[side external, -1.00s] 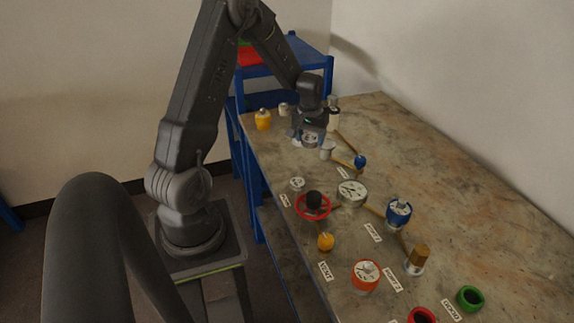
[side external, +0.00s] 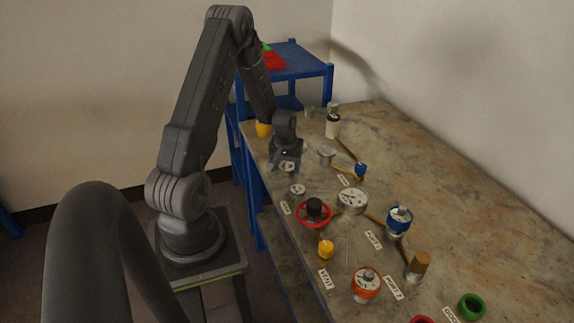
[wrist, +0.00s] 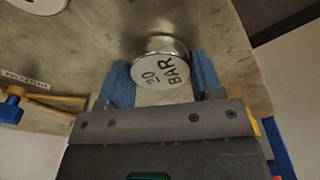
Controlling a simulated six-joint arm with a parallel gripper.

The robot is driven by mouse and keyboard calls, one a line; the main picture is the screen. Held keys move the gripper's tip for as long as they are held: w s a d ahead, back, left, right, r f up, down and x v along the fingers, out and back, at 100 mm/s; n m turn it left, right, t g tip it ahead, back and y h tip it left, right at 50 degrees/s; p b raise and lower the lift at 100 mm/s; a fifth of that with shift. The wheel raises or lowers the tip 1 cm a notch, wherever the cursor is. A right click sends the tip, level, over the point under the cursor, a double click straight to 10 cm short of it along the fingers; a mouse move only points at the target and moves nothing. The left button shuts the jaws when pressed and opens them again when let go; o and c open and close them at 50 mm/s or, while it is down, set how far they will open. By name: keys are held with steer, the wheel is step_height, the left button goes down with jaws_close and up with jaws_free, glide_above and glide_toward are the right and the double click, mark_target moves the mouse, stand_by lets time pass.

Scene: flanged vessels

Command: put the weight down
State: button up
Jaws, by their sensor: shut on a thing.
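In the side view my gripper (side external: 287,163) points down near the left edge of the table (side external: 450,170). The weight (side external: 287,168) shows as a small pale disc below the gripper body, partly hidden. I cannot tell whether its underside touches the table.
A small pale disc (side external: 298,190) and a red handwheel (side external: 313,213) stand nearer the camera. A grey-topped fitting (side external: 327,155) stands to the right. A yellow object (side external: 263,129) is behind my gripper. The table's far right is clear.

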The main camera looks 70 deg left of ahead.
mark_target(286, 169)
steer(key=shift+f, duration=0.1)
steer(key=o, duration=1.3)
steer(key=shift+c, duration=0.2)
step_height(286, 169, up, 12)
steer(key=d, duration=0.1)
steer(key=d+r+m+t, duration=0.1)
steer(key=d+r+m, duration=0.1)
steer(key=d+r, duration=0.5)
steer(key=d+r+m+t, duration=0.1)
steer(key=d+r+m, duration=0.3)
steer(key=d, duration=0.5)
steer(key=s+d+r+m+t, duration=0.1)
steer(key=s+d+r+m, duration=0.1)
steer(key=s+d, duration=0.3)
steer(key=s+d+r+m+t+h, duration=0.1)
steer(key=s+d+r+m, duration=0.2)
steer(key=d, duration=0.7)
steer(key=shift+s+r+t, duration=0.4)
steer(key=shift+s+r, duration=0.3)
steer(key=shift+s, duration=0.35)
steer(key=shift+d, duration=0.1)
